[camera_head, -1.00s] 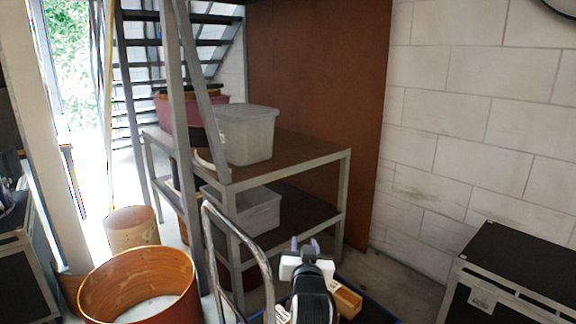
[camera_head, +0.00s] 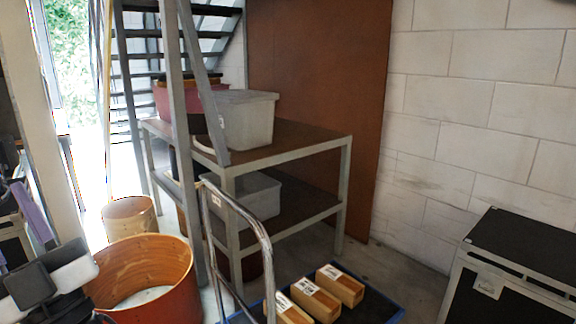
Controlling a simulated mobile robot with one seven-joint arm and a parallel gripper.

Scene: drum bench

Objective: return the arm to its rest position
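My gripper (camera_head: 22,228) is at the lower left edge of the head view, seen from the side and partly cut off by the frame. A purple finger (camera_head: 34,212) shows beside the dark and white parts of my arm. I cannot tell how far apart the fingers are, and nothing is clearly held. The gripper appears in front of the dark bench and left of the large wooden drum shell (camera_head: 146,272).
A shelf table (camera_head: 300,146) holds grey bins (camera_head: 240,117). A black case (camera_head: 520,258) stands right. A smaller drum shell (camera_head: 129,217) stands left.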

